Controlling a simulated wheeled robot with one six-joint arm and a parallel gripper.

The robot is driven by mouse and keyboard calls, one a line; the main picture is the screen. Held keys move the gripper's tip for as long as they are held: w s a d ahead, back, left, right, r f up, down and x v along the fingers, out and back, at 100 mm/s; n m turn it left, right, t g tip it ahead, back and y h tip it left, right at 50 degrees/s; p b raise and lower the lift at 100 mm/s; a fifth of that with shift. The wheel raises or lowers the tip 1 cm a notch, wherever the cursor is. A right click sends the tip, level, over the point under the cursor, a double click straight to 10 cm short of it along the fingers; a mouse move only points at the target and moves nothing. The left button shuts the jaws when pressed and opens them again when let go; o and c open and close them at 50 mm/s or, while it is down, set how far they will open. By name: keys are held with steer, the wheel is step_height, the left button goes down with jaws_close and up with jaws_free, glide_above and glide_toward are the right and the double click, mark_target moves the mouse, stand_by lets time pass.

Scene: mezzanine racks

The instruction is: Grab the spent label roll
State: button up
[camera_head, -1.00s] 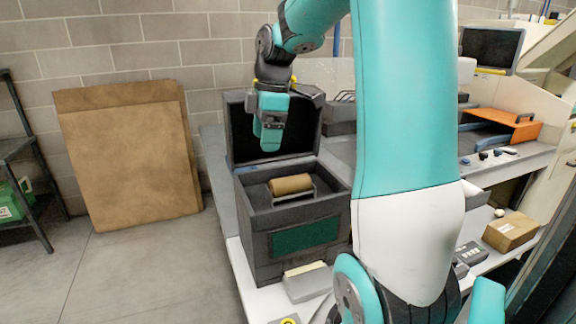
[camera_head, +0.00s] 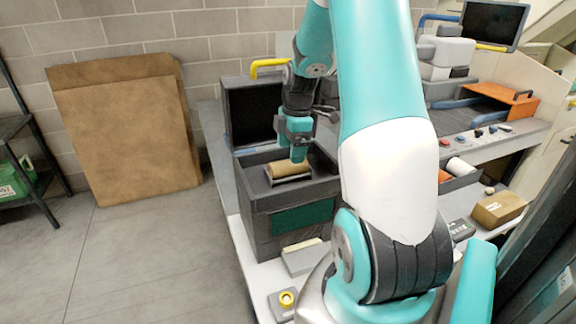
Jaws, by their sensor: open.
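The spent label roll (camera_head: 287,169) is a brown cardboard cylinder. It lies on its side on a light holder inside the open dark grey label printer (camera_head: 262,192), whose lid (camera_head: 253,110) stands up at the back. My gripper (camera_head: 298,158) is open, with its teal fingers pointing down at the right end of the roll. The near finger overlaps that end in the picture. I cannot tell whether it touches the roll. The far finger is mostly hidden.
A small cardboard box (camera_head: 498,209) lies at the right. Flat cardboard sheets (camera_head: 130,130) lean on the wall.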

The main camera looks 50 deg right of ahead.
mark_target(288, 164)
steer(key=f, duration=0.1)
steer(key=f+p, duration=0.1)
steer(key=f, duration=0.1)
steer(key=f+p, duration=0.1)
steer(key=f, duration=0.1)
steer(key=shift+w+a, duration=0.15)
steer(key=shift+a, duration=0.15)
steer(key=c, duration=1)
stand_by(0.4)
